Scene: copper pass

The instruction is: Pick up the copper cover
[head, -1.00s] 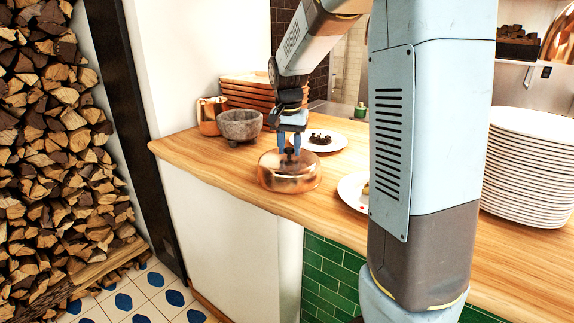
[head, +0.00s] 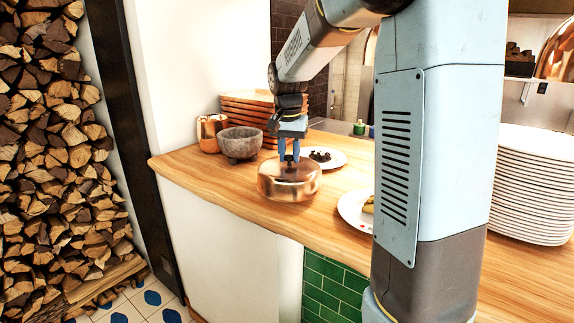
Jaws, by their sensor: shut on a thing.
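The copper cover (head: 290,184) is a low, round, shiny lid with a small dark knob on top. It is near the front edge of the wooden counter, upright. I cannot tell whether its rim touches the wood. My gripper (head: 289,157) points straight down above it, its blue fingers shut on the knob. The fingers hide most of the knob.
A stone bowl (head: 240,143), a copper mug (head: 210,133) and stacked wooden trays (head: 250,105) stand behind left. A plate with dark food (head: 335,158) lies just behind the cover, and a plate with yellow food (head: 352,208) to its right. Stacked white plates (head: 532,185) stand far right.

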